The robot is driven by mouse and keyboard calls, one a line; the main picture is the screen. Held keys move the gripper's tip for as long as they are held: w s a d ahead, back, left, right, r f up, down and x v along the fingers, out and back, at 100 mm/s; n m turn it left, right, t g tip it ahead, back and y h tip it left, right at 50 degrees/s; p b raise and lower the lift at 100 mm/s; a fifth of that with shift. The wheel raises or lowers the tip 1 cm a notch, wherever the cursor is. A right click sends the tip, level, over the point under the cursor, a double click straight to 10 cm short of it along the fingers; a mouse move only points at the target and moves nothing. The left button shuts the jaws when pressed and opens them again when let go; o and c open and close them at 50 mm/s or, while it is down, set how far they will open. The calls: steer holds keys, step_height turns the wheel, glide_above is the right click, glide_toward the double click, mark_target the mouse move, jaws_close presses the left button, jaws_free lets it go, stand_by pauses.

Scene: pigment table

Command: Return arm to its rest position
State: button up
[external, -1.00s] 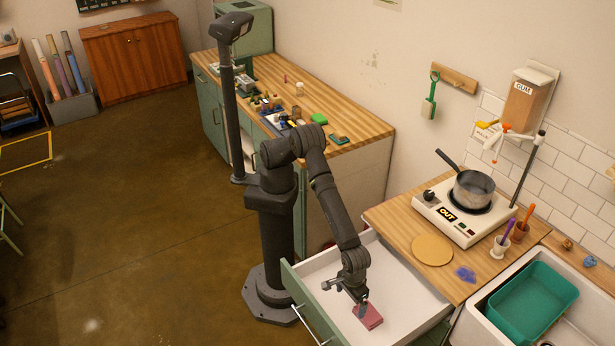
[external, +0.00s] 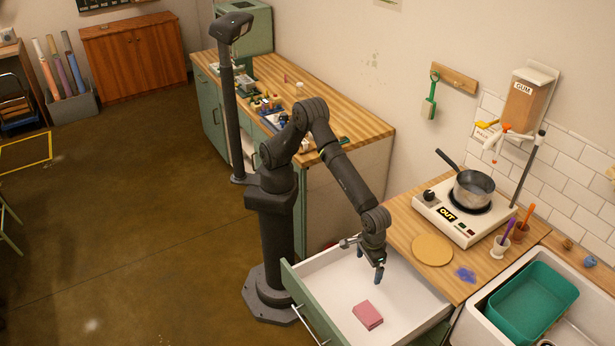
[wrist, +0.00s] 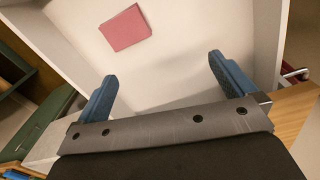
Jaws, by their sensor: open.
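My gripper (external: 379,276) is open and empty above the open drawer (external: 405,312). Its two blue fingers (wrist: 170,85) stand wide apart in the wrist view with nothing between them. A pink block (external: 368,315) lies on the white drawer floor, below and apart from the fingers. The block also shows in the wrist view (wrist: 125,28), beyond the fingertips. My arm is bent at the elbow and reaches from its pedestal over the drawer.
The worktop beside the drawer holds a hot plate (external: 465,216) with a pot (external: 473,188), a round tan disc (external: 432,250) and a blue smear (external: 465,274). A sink with a green basin (external: 533,303) is at right. A long counter (external: 345,125) stands behind my arm.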

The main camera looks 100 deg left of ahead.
steer(key=w+a+r+m, duration=0.1)
steer(key=w+a+r, duration=0.3)
steer(key=a, duration=0.9)
steer(key=w+a+r+m, duration=0.2)
steer(key=w+a+r, duration=0.2)
steer(key=a, duration=1)
steer(key=w+a+r+m, duration=0.1)
steer(key=w+a+r, duration=0.3)
steer(key=a, duration=0.9)
steer(key=shift+a+r+m, duration=0.2)
steer(key=shift+r+m, duration=0.2)
steer(key=shift+r, duration=0.45)
